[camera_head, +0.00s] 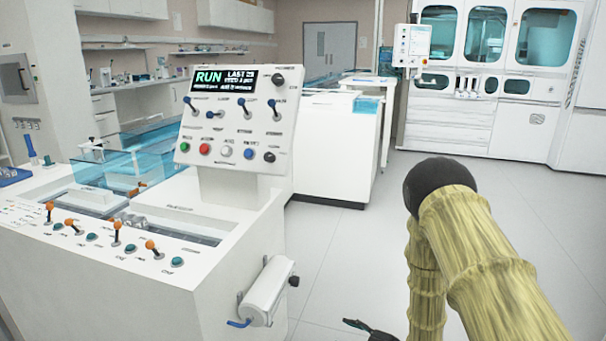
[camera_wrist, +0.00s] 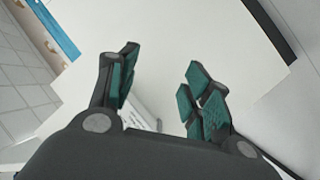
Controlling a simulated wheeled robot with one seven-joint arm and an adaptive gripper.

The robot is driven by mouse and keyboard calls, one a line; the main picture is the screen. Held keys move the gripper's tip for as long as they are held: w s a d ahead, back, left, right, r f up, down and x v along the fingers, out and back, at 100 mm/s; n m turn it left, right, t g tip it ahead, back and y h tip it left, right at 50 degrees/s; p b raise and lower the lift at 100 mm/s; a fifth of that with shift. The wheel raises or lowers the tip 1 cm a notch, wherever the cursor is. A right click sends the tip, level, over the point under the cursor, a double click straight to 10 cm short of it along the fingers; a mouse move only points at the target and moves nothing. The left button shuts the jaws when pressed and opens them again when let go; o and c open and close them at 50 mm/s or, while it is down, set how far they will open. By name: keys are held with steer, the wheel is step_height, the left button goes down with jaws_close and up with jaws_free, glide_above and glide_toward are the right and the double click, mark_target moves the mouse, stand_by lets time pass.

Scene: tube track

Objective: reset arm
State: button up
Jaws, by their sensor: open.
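My gripper (camera_wrist: 160,92) is open and empty in the wrist view. Its two dark fingers with green pads stand apart, with a pale surface beyond them. In the head view my arm, in a yellowish sleeve, is bent at the right. Only a small dark tip of my gripper (camera_head: 368,327) shows at the bottom edge, over the floor and right of the white console (camera_head: 240,240). The rest of my gripper is cut off below the frame.
The console carries a tilted panel (camera_head: 236,165) with a RUN display, and orange-tipped levers. A white roll (camera_head: 268,290) hangs on its right side. Blue-clear covers (camera_head: 125,150) lie behind. White cabinets (camera_head: 490,75) stand at the back right. The grey floor (camera_head: 345,240) between is clear.

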steer(key=s+d+f+m+g+h, duration=0.25)
steer(key=s+f+m+h, duration=0.2)
steer(key=s+f, duration=0.4)
steer(key=s+d+f+m+g+h, duration=0.1)
steer(key=s+d+f+m+h, duration=0.35)
steer(key=s, duration=0.65)
steer(key=s+d+f+m+g+h, duration=0.2)
steer(key=s+m+g, duration=0.6)
steer(key=s, duration=1.6)
step_height(320, 180, up, 27)
steer(key=t+p, duration=0.1)
steer(key=p, duration=2.5)
steer(key=shift+w+a+f+t, duration=0.15)
steer(key=shift+f+t, duration=0.05)
steer(key=shift+t, duration=0.15)
